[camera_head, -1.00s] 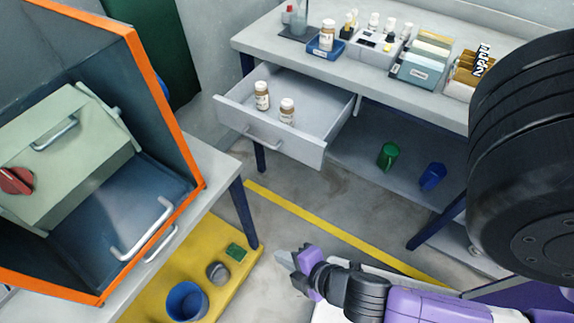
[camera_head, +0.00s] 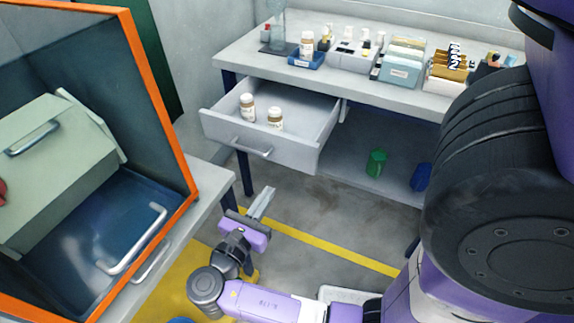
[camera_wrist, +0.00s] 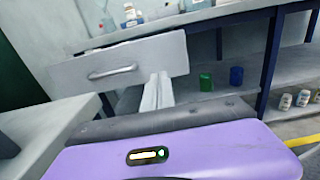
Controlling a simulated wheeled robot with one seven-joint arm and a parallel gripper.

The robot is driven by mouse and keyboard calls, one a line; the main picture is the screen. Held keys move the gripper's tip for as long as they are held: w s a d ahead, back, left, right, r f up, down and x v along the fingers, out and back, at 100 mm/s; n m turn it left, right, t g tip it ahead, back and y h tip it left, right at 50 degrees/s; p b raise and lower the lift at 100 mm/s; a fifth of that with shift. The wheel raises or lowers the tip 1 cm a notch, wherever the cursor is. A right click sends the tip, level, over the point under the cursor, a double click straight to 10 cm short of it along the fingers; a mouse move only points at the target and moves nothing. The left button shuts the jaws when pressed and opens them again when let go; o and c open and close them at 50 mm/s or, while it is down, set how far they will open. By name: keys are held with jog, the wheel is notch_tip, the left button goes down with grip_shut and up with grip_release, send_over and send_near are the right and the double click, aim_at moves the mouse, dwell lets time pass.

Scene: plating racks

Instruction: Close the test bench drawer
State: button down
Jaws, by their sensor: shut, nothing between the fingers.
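The test bench drawer (camera_head: 294,153) is pulled out from under the grey bench top. Its front has a metal bar handle (camera_head: 252,148), and two brown bottles (camera_head: 247,107) with white caps stand inside. The drawer front (camera_wrist: 145,62) also shows in the wrist view, with its handle (camera_wrist: 112,72) left of my fingers. My gripper (camera_head: 265,196) is shut and empty. In the head view it is below and in front of the drawer, apart from it.
The bench top (camera_head: 350,82) carries bottles, trays and file boxes. A green cup (camera_head: 377,163) and a blue cup (camera_head: 421,177) stand on the lower shelf. An orange-edged cabinet (camera_head: 160,110) on another table stands at left. Floor with a yellow line (camera_head: 330,249) lies between.

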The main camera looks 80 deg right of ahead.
aim_at(293, 155)
jog(key=x, duration=1.3)
jog(key=shift+d, duration=0.15)
jog(key=b+x, duration=0.1)
jog(key=x, duration=2.5)
jog(key=shift+w+d, duration=0.1)
jog(key=shift+d, duration=0.8)
jog(key=shift+d+r, duration=0.15)
jog(key=shift+r, duration=0.05)
jog(key=shift+s+r, duration=0.1)
jog(key=shift+s, duration=0.15)
